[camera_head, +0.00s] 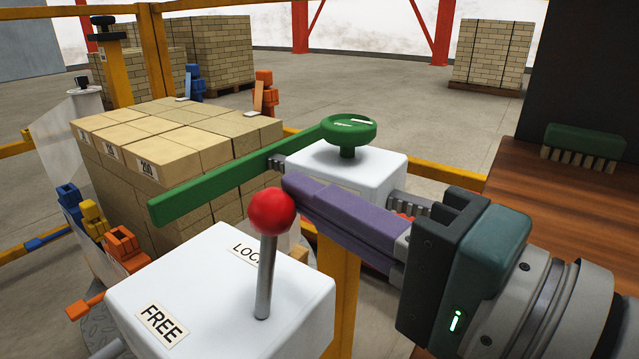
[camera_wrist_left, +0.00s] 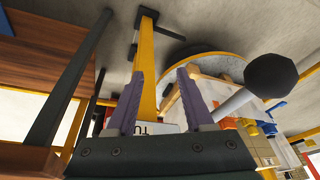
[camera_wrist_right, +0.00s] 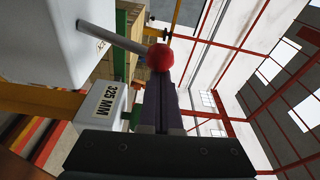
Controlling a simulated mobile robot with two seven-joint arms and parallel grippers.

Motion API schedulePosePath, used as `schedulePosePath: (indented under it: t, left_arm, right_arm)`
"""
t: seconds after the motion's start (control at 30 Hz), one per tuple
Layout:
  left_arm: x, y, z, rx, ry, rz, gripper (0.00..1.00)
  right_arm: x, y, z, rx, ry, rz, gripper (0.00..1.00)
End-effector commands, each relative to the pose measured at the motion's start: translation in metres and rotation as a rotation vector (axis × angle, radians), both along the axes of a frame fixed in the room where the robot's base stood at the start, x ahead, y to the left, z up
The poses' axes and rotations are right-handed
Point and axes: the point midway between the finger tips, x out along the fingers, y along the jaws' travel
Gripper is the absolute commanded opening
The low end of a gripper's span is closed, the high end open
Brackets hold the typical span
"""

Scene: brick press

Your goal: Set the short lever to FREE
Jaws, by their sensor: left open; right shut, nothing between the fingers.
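The short lever (camera_head: 265,270) is a grey metal rod with a red ball knob (camera_head: 271,212). It rises nearly upright from a white box (camera_head: 210,290). My left gripper (camera_wrist_left: 158,88) is open and empty in the left wrist view.
A green bar (camera_head: 225,183) and green handwheel (camera_head: 348,130) on a second white box lie behind the lever. Stacked bricks (camera_head: 180,140) stand at left, a wooden table (camera_head: 560,200) at right. A black ball on a rod (camera_wrist_left: 270,76) is beside my left gripper.

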Motion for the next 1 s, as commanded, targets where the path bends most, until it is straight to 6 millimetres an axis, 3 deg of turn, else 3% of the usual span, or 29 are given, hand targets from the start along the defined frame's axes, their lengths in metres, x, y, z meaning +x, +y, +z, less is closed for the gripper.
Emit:
schedulePosePath:
  t: [0.6,1.0]
  left_arm:
    - [0.0,0.0,-0.017,0.0,0.0,0.0,0.52]
    - [0.0,0.002,-0.018,0.007,0.0,-0.004,0.52]
  right_arm:
    - [-0.044,0.032,0.009,-0.296,-0.408,0.002,0.0]
    - [-0.056,0.041,0.007,-0.382,-0.527,0.0,0.0]
